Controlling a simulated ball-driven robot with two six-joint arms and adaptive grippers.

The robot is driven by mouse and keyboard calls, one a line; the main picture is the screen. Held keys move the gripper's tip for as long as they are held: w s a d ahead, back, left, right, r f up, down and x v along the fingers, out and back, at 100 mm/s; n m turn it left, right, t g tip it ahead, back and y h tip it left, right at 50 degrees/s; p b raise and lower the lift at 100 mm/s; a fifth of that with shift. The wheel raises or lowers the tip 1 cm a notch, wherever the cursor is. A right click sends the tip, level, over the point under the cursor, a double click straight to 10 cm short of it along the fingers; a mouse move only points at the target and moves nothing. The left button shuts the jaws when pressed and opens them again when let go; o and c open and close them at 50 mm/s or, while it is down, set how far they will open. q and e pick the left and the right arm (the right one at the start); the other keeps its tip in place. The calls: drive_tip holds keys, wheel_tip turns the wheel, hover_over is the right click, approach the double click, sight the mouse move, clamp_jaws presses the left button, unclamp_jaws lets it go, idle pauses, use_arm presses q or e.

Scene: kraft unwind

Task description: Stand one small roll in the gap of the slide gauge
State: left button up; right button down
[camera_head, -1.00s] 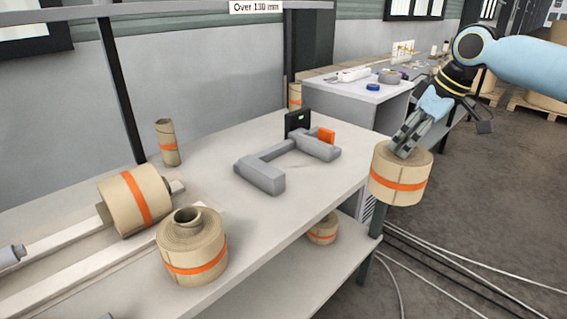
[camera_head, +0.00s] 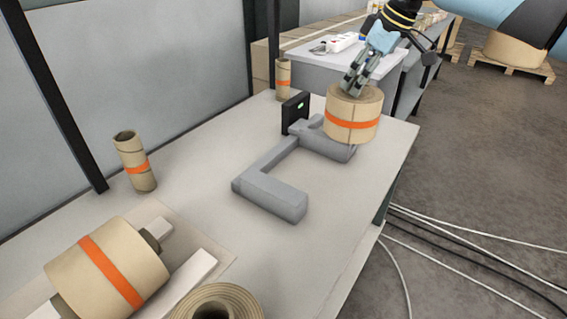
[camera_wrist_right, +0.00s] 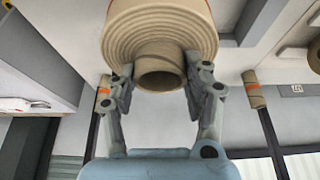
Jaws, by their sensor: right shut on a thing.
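My right gripper (camera_head: 352,85) is shut on the protruding core of a squat kraft roll (camera_head: 350,118) with an orange band. The roll hangs upright in front of the right end of the slide gauge (camera_head: 272,196); I cannot tell its exact height. In the right wrist view, the fingers (camera_wrist_right: 160,82) flank the core of the roll (camera_wrist_right: 160,22). The gauge is a grey U-shaped frame lying on the table, its gap open toward the front right. Its black display (camera_head: 295,112) shows a green mark. The orange slider part is hidden behind the roll. My left gripper is out of view.
A large banded roll (camera_head: 108,270) lies on pale rails at the front left. Another roll (camera_head: 218,303) stands at the bottom edge. Thin upright rolls (camera_head: 134,160) (camera_head: 284,78) stand along the back. The table (camera_head: 330,215) is clear right of the gauge; cables cross the floor.

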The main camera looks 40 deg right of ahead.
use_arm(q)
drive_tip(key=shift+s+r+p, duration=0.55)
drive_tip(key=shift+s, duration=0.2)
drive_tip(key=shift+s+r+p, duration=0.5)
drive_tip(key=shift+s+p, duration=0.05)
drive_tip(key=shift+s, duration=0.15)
use_arm(e)
drive_tip(key=w+a+f, duration=0.2)
drive_tip(key=a+f, duration=0.8)
drive_tip(key=a, duration=0.1)
drive_tip(key=shift+w+f, duration=0.3)
drive_tip(key=shift+w, duration=0.1)
drive_tip(key=shift+a+f, duration=0.1)
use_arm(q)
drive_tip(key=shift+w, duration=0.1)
use_arm(e)
drive_tip(key=c, duration=0.6)
unclamp_jaws()
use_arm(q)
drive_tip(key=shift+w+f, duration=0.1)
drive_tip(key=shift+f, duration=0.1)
use_arm(e)
drive_tip(key=v, duration=1.2)
drive_tip(key=shift+s, duration=0.1)
